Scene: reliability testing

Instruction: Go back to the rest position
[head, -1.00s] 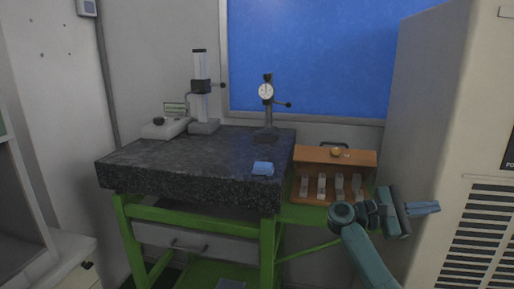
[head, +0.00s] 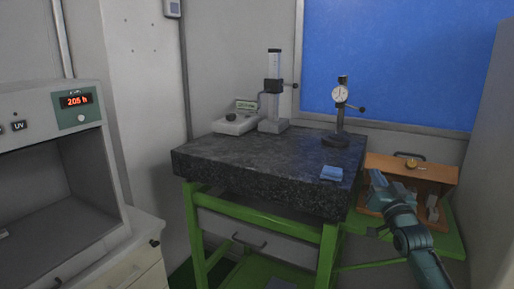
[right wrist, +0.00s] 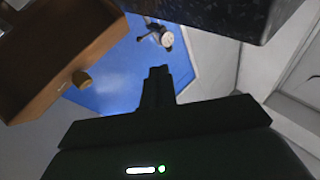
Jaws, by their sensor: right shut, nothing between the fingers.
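My right gripper (head: 378,180) is in front of the wooden box at the right of the head view, over the green side shelf. In the right wrist view its fingers (right wrist: 158,80) are together with nothing between them. My arm and gripper hide part of the box front. My left gripper is in neither view.
The wooden box (head: 425,170) stands close to my right gripper. A UV cabinet (head: 60,170) is at left.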

